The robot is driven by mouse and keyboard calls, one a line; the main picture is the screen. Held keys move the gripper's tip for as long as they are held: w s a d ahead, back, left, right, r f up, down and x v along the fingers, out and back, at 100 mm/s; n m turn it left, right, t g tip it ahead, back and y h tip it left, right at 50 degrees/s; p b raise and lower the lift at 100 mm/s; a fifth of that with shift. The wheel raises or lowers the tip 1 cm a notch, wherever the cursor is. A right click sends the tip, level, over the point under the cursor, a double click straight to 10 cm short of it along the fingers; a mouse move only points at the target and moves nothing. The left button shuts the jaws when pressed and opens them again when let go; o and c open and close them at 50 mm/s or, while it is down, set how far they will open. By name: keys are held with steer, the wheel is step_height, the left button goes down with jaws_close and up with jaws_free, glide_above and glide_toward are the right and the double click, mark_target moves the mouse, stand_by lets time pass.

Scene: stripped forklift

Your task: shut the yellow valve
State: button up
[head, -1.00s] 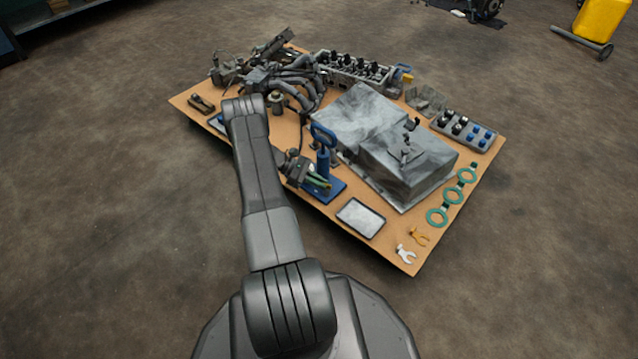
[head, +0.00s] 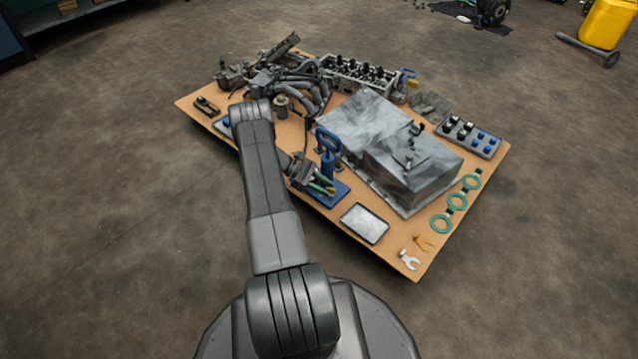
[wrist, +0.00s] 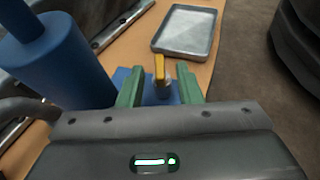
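The yellow valve (wrist: 159,68) shows in the wrist view as an upright yellow lever on a small metal body, above the blue base plate. My gripper (wrist: 159,86) is open, with one green finger on each side of the lever and gaps showing between. I cannot tell whether the lever is fully between the fingers or just beyond their tips. In the head view my gripper (head: 323,186) is low beside the blue hand pump (head: 328,160), and a bit of yellow shows near its fingers. The pump's blue cylinder (wrist: 62,60) stands left of my gripper in the wrist view.
A metal tray (head: 365,223) lies just past the pump; it also shows in the wrist view (wrist: 187,32). A grey covered block (head: 410,165) stands behind. Green rings (head: 457,202) and small tools (head: 410,259) lie along the board's right side. Engine parts fill the far side.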

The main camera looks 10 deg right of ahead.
steer(key=p+v, duration=0.2)
steer(key=v, duration=1.1)
steer(key=shift+w+a+r, duration=0.2)
